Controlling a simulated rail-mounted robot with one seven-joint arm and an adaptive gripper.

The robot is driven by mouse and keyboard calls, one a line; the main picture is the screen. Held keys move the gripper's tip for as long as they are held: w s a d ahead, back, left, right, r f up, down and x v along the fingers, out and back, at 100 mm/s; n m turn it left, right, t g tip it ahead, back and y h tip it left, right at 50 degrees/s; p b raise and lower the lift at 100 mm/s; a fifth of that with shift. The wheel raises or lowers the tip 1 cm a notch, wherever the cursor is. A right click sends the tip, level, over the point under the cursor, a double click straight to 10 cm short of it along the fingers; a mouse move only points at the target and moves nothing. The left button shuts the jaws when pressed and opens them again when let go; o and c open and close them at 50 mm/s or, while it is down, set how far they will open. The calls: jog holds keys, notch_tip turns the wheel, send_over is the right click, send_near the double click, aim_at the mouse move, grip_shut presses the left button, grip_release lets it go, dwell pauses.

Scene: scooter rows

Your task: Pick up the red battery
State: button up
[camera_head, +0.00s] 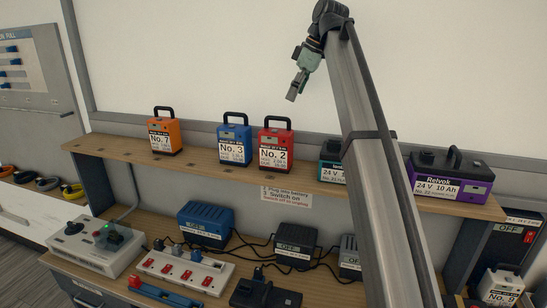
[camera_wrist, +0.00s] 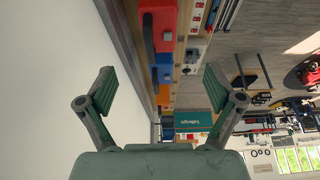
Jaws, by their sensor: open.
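The red battery (camera_head: 274,147), labelled No. 2 and with a black handle, stands upright on the wooden shelf (camera_head: 210,166). A blue battery (camera_head: 234,146), No. 3, stands close to its left. My gripper (camera_head: 296,88) is raised in front of the pale wall panel, above the red battery in the head view and apart from it. In the wrist view my gripper (camera_wrist: 163,90) has its fingers spread wide with nothing between them touching. The red battery (camera_wrist: 158,22) shows at the top of that view, with the blue one (camera_wrist: 164,68) below it.
An orange battery (camera_head: 165,132), No. 7, stands further left on the shelf. A teal battery (camera_head: 331,162), partly behind my arm, and a purple battery (camera_head: 451,178) stand to the right. Chargers, cables, a power strip (camera_head: 184,272) and a grey tester (camera_head: 95,246) crowd the bench below.

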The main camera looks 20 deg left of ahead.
aim_at(276, 133)
jog(key=p+x, duration=0.2)
jog(key=x, duration=0.7)
jog(key=shift+a+f+p, duration=0.15)
jog(key=shift+f+p, duration=0.1)
jog(key=shift+p, duration=0.15)
jog(key=shift+p+x, duration=1.4)
jog(key=shift+x, duration=1.15)
jog(key=shift+w, duration=0.15)
grip_shut()
jog(key=shift+r, duration=0.15)
